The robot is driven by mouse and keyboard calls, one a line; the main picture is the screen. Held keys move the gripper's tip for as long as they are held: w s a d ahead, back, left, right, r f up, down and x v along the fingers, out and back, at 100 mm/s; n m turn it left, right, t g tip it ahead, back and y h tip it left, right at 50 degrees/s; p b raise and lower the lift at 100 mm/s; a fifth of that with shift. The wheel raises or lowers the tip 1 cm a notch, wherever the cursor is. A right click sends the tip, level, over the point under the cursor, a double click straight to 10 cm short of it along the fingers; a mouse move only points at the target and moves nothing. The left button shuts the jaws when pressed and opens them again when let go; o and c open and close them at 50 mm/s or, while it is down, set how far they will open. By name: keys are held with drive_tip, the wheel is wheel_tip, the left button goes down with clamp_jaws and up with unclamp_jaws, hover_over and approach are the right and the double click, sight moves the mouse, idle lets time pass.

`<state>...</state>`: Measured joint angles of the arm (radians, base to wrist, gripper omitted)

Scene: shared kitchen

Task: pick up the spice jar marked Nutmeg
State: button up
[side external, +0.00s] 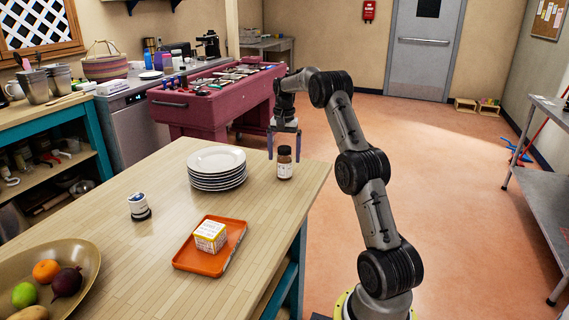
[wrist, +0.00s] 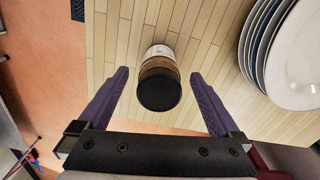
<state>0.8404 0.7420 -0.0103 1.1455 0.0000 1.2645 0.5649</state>
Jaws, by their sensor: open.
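A brown spice jar (side external: 285,162) with a dark lid and a white label stands upright near the right edge of the wooden table (side external: 150,185). It also shows in the wrist view (wrist: 159,78), lid toward the camera; the name on its label is too small to read. My gripper (side external: 284,157) is open and empty at the jar. In the wrist view its two purple fingers (wrist: 160,75) point toward the table on either side of the jar, with a gap on both sides.
A stack of white plates (side external: 217,168) stands left of the jar. An orange tray (side external: 212,262) with a yellow-and-white box (side external: 210,235), a small white jar with a dark base (side external: 139,206) and a fruit bowl (side external: 88,262) are farther off. The table edge is close to the jar.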

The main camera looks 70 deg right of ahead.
drive_tip(key=shift+a+f, duration=0.1)
drive_tip(key=shift+f, duration=1.35)
drive_tip(key=shift+c, duration=0.2)
clamp_jaws()
drive_tip(key=shift+r, duration=0.1)
